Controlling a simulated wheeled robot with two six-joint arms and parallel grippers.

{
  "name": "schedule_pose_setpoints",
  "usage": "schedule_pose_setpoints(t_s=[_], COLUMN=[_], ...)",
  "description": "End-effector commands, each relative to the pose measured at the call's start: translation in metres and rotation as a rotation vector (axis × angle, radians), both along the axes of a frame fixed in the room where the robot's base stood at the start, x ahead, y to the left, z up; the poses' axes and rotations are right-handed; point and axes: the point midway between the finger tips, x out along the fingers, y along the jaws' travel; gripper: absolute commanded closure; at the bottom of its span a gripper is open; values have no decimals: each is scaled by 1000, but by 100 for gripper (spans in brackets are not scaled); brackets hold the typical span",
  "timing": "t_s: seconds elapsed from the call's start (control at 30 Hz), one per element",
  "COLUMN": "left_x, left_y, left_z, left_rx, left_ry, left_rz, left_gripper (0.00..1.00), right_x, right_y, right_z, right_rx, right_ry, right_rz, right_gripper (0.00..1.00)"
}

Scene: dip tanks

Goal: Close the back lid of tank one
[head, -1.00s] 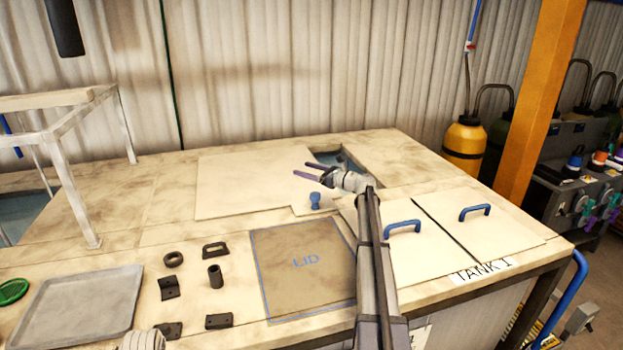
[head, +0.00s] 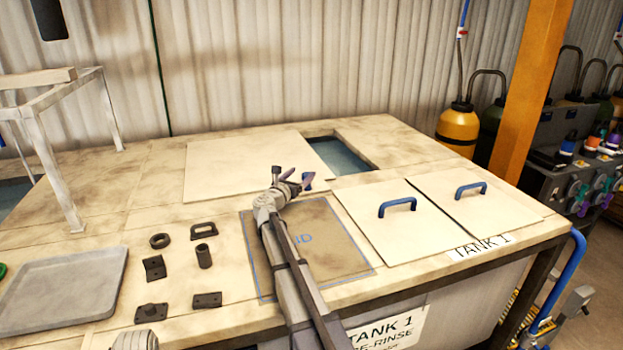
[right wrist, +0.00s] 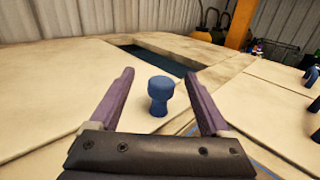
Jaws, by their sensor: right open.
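The back lid (head: 235,168) is a flat cream panel lying on the tank top, left of an open gap (head: 338,156) with dark blue liquid showing. Its blue knob (head: 308,180) stands at the lid's near right corner, partly hidden by my fingers in the head view. My right gripper (head: 297,178) is open and low beside the knob. In the right wrist view the knob (right wrist: 159,95) stands upright between the two spread purple fingers, a little beyond the palm and apart from both. My left gripper is not in view.
Two front lids with blue handles (head: 397,205) (head: 471,189) lie shut on the right. A blue-outlined LID area (head: 335,250) lies under my right arm. Several dark parts, such as a ring (head: 160,241), and a grey tray (head: 65,288) lie to the left.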

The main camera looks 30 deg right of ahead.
Motion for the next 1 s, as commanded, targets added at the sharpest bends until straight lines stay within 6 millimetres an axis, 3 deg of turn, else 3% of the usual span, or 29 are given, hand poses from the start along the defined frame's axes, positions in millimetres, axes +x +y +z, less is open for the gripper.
schedule_pose_setpoints(t_s=[0.03,0.17,0.57,1.0], left_x=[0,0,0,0], left_y=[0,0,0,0], left_z=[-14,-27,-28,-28], left_rx=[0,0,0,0], left_ry=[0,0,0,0], left_rz=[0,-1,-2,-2], left_gripper=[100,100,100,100], right_x=[-3,-4,-2,27], right_y=[1,0,-3,-54], right_z=[-14,-27,-28,-28], right_rx=[0,0,0,0], right_ry=[0,0,0,0], right_rz=[-13,-19,-23,-22], right_gripper=[19,19,19,19])
